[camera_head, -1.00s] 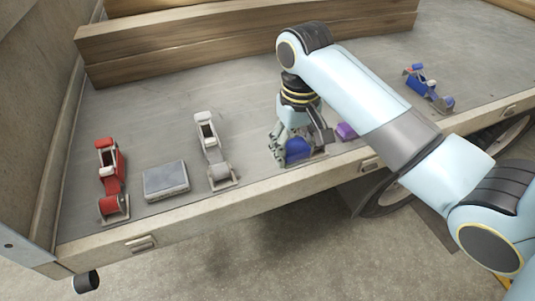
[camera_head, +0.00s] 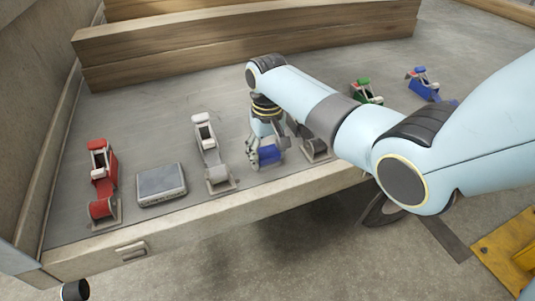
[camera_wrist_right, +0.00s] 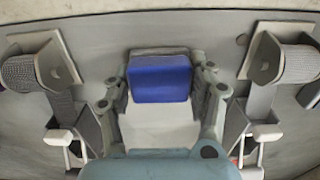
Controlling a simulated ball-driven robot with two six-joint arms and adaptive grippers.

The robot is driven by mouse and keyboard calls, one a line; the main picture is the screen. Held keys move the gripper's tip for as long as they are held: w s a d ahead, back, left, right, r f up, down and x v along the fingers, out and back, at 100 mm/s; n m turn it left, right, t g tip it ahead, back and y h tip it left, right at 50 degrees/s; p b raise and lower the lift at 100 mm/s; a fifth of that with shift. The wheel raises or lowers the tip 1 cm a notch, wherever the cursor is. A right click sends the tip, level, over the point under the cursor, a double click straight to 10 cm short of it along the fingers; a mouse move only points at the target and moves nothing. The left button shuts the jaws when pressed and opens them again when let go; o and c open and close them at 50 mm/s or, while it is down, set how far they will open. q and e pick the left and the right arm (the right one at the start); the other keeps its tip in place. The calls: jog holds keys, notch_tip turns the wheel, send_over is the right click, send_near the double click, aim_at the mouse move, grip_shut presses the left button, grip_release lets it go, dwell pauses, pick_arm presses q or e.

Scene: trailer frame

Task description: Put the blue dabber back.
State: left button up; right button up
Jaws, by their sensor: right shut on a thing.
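The blue dabber shows as a blue block (camera_head: 270,156) with a grey strip along one edge. My right gripper (camera_head: 266,152) is shut on it, over the trailer deck near its front edge. In the right wrist view the blue dabber (camera_wrist_right: 160,79) sits between the two fingers of the right gripper (camera_wrist_right: 163,85). I cannot tell whether the dabber touches the deck. A blue dispenser-like device (camera_head: 424,84) lies at the far right of the deck. My left gripper is not in view.
A white device (camera_head: 211,150) stands left of the gripper and a grey one (camera_head: 316,146) right of it, both close. Farther left are a grey box (camera_head: 161,185) and a red device (camera_head: 102,180). A green device (camera_head: 366,90) shows behind my arm. Wooden beams (camera_head: 250,40) lie behind.

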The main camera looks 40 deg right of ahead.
aim_at(268, 151)
jog(key=o, duration=1)
notch_tip(268, 151, up, 12)
jog(key=p, duration=0.2)
jog(key=shift+p, duration=0.3)
jog(key=shift+s+d+f+n+t+h+b, duration=0.15)
jog(key=shift+s+f+n+b, duration=0.25)
jog(key=shift+s+f, duration=6.9)
jog(key=shift+s+a+f+n+t+h+b, duration=0.1)
jog(key=shift+s+f+n+b, duration=0.35)
jog(key=shift+s+f, duration=6.9)
jog(key=shift+s+d+f+n+t+h+b, duration=0.15)
jog(key=shift+s+f+n, duration=0.4)
jog(key=shift+s+f, duration=6.75)
